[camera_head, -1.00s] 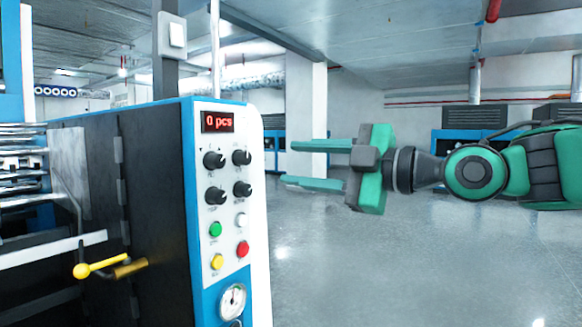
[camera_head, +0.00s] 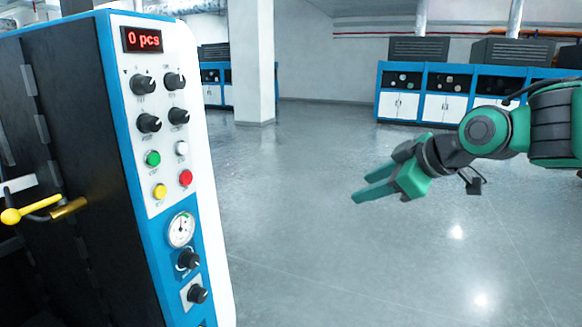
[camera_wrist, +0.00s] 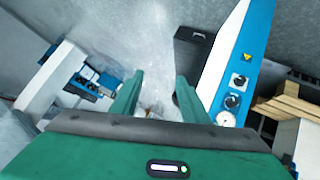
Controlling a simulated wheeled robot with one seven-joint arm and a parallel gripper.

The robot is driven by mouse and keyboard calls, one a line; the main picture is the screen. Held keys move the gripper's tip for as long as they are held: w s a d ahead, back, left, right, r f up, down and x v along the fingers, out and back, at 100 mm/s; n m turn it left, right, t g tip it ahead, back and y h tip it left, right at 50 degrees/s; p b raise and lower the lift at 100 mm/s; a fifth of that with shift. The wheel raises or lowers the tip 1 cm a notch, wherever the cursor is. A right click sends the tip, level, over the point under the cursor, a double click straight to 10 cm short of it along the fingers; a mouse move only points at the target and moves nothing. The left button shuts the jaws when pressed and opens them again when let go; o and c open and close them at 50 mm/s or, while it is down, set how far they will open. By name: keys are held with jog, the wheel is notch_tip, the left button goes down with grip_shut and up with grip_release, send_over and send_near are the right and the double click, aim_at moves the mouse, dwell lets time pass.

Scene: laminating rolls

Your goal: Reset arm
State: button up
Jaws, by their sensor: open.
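My gripper (camera_head: 373,188) is at the right of the head view, in free air over the grey floor. Its two green fingers are apart, empty, and tilt down to the left. In the wrist view my gripper (camera_wrist: 158,97) also shows open fingers with nothing between them but floor. The laminating machine's control panel (camera_head: 168,130) stands to the left of my gripper, well apart from it. It has a red "0 pcs" display, black knobs, coloured buttons and a gauge.
A yellow-tipped lever (camera_head: 35,210) sticks out at the machine's left side. A white pillar (camera_head: 251,65) and blue-and-white cabinets (camera_head: 440,95) stand at the back. The floor (camera_head: 330,255) between the machine and my arm is clear.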

jog(key=s+d+f+m+g+h, duration=0.2)
jog(key=s+d+f+m, duration=0.35)
jog(key=d, duration=0.25)
jog(key=s+d+f+m+g+h, duration=0.1)
jog(key=s+d+f+m+h, duration=0.35)
jog(key=d, duration=0.45)
jog(key=s+d+f+m+g, duration=0.3)
jog(key=s+f+m, duration=0.1)
jog(key=s, duration=0.5)
jog(key=s+d+f+m+g, duration=0.2)
jog(key=s+d+f+m, duration=0.2)
jog(key=s, duration=0.6)
jog(key=shift+d+m+g+y, duration=0.15)
jog(key=shift+m+g+y, duration=0.15)
jog(key=shift+g+y, duration=0.15)
jog(key=shift+w, duration=0.1)
jog(key=shift+w+f, duration=0.3)
jog(key=shift+w, duration=0.3)
